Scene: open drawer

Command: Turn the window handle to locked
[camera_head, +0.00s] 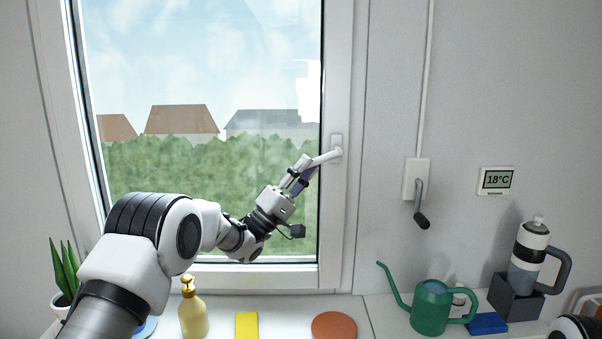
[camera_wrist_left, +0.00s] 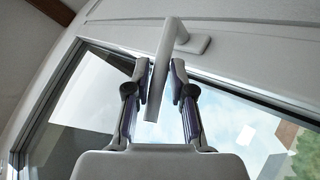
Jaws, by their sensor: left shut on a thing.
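The white window handle (camera_head: 326,157) is on the right side of the window frame. Its lever points left and slightly down from its base plate, close to level. In the left wrist view the handle (camera_wrist_left: 163,65) runs between the two fingers, with its free end toward my palm. My left gripper (camera_head: 304,171) is shut on the lever near its free end; it also shows in the left wrist view (camera_wrist_left: 158,82). The fingers hide part of the lever in the head view. My right gripper is not in view.
On the sill stand a plant (camera_head: 66,272), a soap bottle (camera_head: 192,312), a yellow block (camera_head: 247,325), an orange disc (camera_head: 334,326), a green watering can (camera_head: 430,310) and a flask (camera_head: 528,252). A wall crank (camera_head: 419,205) hangs right of the window. The air around the handle is clear.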

